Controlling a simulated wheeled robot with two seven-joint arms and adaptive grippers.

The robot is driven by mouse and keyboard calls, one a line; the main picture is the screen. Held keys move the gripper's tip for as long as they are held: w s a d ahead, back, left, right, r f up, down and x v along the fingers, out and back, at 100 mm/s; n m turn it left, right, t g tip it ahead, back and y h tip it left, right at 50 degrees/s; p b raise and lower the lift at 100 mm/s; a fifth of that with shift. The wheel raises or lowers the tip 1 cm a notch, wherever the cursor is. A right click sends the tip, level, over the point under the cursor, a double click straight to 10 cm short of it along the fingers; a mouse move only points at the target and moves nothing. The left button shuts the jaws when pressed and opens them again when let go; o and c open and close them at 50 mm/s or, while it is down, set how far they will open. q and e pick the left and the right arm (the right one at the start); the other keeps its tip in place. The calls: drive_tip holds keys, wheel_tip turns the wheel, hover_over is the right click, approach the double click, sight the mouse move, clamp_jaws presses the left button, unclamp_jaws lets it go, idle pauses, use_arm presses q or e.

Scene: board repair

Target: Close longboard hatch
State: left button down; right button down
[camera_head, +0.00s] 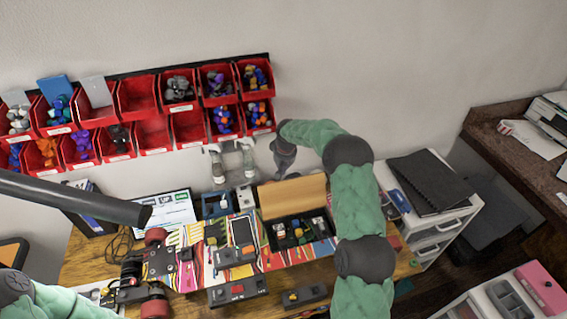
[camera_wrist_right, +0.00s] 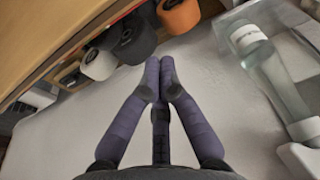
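The longboard (camera_head: 196,271) lies across the workbench with a colourful striped deck. Its hatch lid (camera_head: 292,197) is pale wood and stands raised at the back of an open compartment (camera_head: 299,231). Parts with yellow, green and red bits show inside. My right gripper (camera_head: 284,161) is behind and above the lid, apart from it, by the wall. In the right wrist view its purple fingers (camera_wrist_right: 160,68) meet at the tips with nothing visible between them. My left arm enters at the lower left; its gripper is outside the frame.
Red bins (camera_head: 153,136) hang on the wall. Small control boxes (camera_head: 238,291) lie in front of the board. A white drawer cabinet (camera_head: 440,225) stands right. In the wrist view, wheels (camera_wrist_right: 179,15) are close ahead and a clear bottle (camera_wrist_right: 272,72) is to the right.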

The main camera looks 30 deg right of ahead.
sight(292, 194)
drive_tip(key=shift+s+a+f, duration=0.15)
drive_tip(key=shift+s+a, duration=0.05)
drive_tip(key=shift+s, duration=0.55)
drive_tip(key=shift+s+a+f, duration=0.1)
drive_tip(key=shift+s+a, duration=0.05)
drive_tip(key=shift+s, duration=0.6)
drive_tip(key=shift+d, duration=0.1)
